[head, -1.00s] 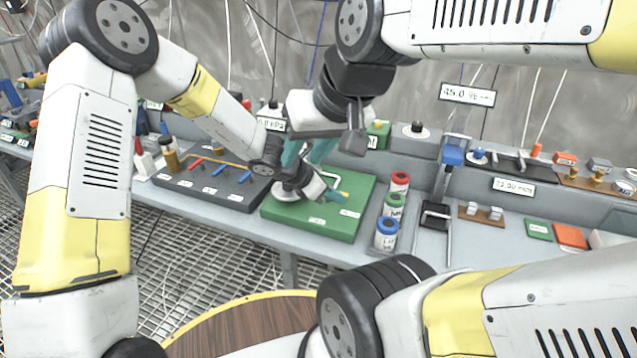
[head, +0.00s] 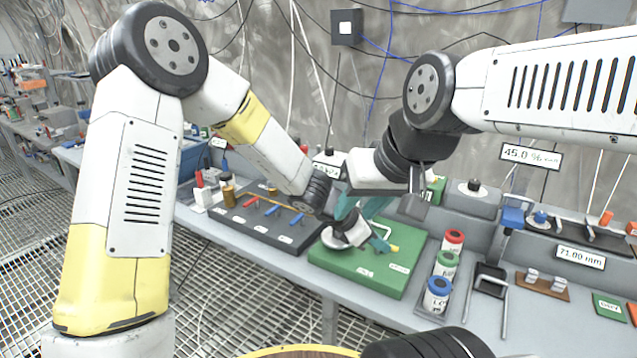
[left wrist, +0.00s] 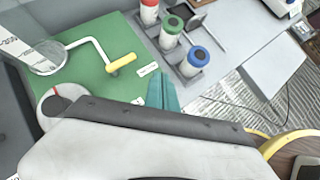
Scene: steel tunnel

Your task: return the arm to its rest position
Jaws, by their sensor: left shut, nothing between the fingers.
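My left gripper (head: 380,244) is the lower one in the head view, above the green board (head: 372,283). Its teal fingers are together and empty; they also show in the left wrist view (left wrist: 163,93), over the board's edge. Whether the two arms touch I cannot tell.
A dark board (head: 262,222) with blue and red pieces lies left of the green one. Red, green and blue-capped containers (head: 437,294) stand in a row at its right. A black stand (head: 490,280) and a labelled sign (head: 531,155) are farther right. Grating floor lies in front.

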